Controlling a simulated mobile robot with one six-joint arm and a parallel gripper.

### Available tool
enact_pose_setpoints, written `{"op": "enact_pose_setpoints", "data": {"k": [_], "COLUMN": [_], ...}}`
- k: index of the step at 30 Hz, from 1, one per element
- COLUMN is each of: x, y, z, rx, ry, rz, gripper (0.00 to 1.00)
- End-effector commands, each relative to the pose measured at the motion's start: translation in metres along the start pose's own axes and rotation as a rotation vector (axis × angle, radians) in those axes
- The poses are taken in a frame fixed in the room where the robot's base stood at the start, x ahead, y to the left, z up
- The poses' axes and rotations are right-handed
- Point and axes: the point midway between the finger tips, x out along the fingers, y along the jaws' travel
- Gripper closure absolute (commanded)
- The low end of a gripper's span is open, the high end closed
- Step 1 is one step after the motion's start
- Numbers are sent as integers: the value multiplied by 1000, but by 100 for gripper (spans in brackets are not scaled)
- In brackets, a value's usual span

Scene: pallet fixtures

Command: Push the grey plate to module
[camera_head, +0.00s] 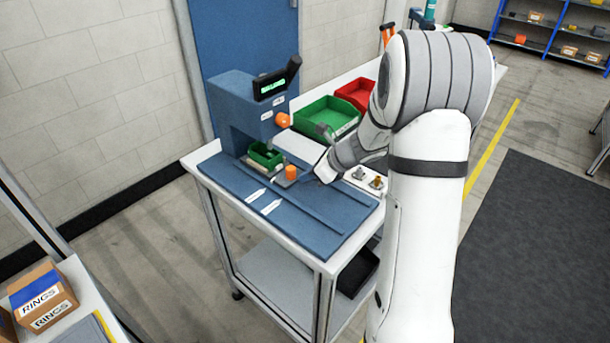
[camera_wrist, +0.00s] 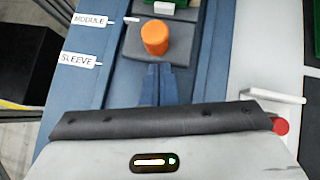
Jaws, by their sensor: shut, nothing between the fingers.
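The grey plate (camera_wrist: 187,50) lies flat in the blue track and carries an upright orange cylinder (camera_wrist: 155,38). In the wrist view its far edge is near the level of the MODULE label (camera_wrist: 88,20) and its near edge near the SLEEVE label (camera_wrist: 80,60). My gripper (camera_wrist: 161,68) is shut and empty, its fingertips at the plate's near edge; I cannot tell if they touch. In the head view the orange cylinder (camera_head: 291,172) shows beside my gripper, and the plate (camera_head: 280,180) is small and partly hidden.
A blue machine (camera_head: 240,105) with an orange knob stands at the track's far end, with a small green bin (camera_head: 264,154) before it. Larger green (camera_head: 322,116) and red (camera_head: 356,92) bins stand behind. Metal fittings lie right of my gripper. The track's near part is clear.

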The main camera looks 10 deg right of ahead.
Motion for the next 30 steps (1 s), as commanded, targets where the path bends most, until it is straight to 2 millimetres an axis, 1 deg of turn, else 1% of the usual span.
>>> {"op": "enact_pose_setpoints", "data": {"k": [1, 3, 5, 9, 12, 15, 18, 21, 30], "x": [-7, -17, -35, -67, -86, -100, -108, -112, -113], "y": [-1, -1, -2, -1, -1, -1, 0, 0, 0], "z": [-8, -17, -14, -15, -16, -16, -16, -16, -16], "rx": [3, 3, -2, 0, -1, 0, 0, 1, 0], "ry": [2, 2, 1, 3, 4, 4, 4, 5, 5], "rz": [-2, 2, -2, 1, 2, 4, 5, 7, 8], "gripper": [100, 100, 100, 100, 100, 100, 100, 100, 100]}}
